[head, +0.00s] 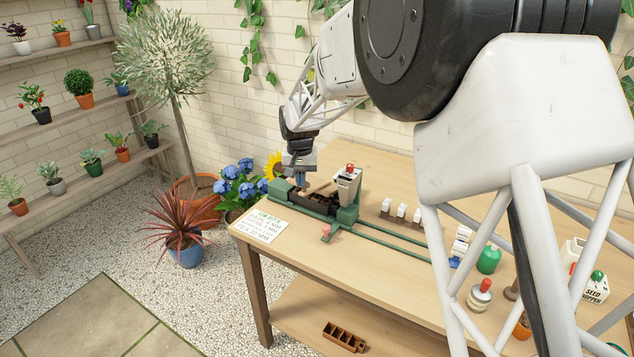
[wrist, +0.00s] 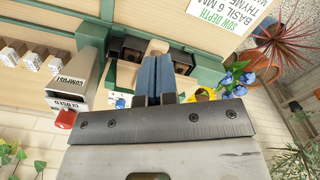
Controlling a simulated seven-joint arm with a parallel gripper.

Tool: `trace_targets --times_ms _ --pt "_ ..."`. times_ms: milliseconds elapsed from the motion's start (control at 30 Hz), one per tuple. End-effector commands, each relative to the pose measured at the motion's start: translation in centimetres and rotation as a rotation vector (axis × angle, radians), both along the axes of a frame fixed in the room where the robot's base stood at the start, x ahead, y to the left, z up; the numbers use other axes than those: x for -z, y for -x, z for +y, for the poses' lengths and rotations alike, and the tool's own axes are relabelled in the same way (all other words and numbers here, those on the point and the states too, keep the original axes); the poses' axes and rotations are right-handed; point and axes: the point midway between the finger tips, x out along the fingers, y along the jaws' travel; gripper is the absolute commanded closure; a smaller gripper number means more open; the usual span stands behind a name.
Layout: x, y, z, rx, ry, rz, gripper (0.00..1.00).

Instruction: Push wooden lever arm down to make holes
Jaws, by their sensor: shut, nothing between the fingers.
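My gripper (head: 300,181) is shut and empty, pointing down at the left end of the green planting station (head: 348,214) on the bench. In the wrist view its blue fingers (wrist: 157,68) are together. A pale wooden piece, apparently the lever arm (wrist: 157,46), shows just beyond the fingertips; in the head view a pale bar (head: 322,187) is beside them. I cannot tell whether the fingers touch it. A dark seedling tray (head: 318,205) with cells lies below it on the green station; its cells (wrist: 127,47) also show in the wrist view. My fingers hide part of the lever.
A white compost hopper (head: 347,184) with a red knob stands right of my gripper; its wrist-view label reads closed (wrist: 68,104). A sowing-depth card (head: 262,225) lies at the bench's left edge. Several white packets (head: 401,211) stand behind the green rails (head: 385,238). Blue flowers (head: 240,182) stand left.

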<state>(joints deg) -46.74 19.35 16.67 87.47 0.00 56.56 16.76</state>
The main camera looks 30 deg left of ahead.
Motion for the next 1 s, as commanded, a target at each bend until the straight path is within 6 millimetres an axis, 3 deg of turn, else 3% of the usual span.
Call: trace_targets --times_ms 1000 --pt "-7.2 0.0 0.0 0.000 -0.002 -0.001 1.00"
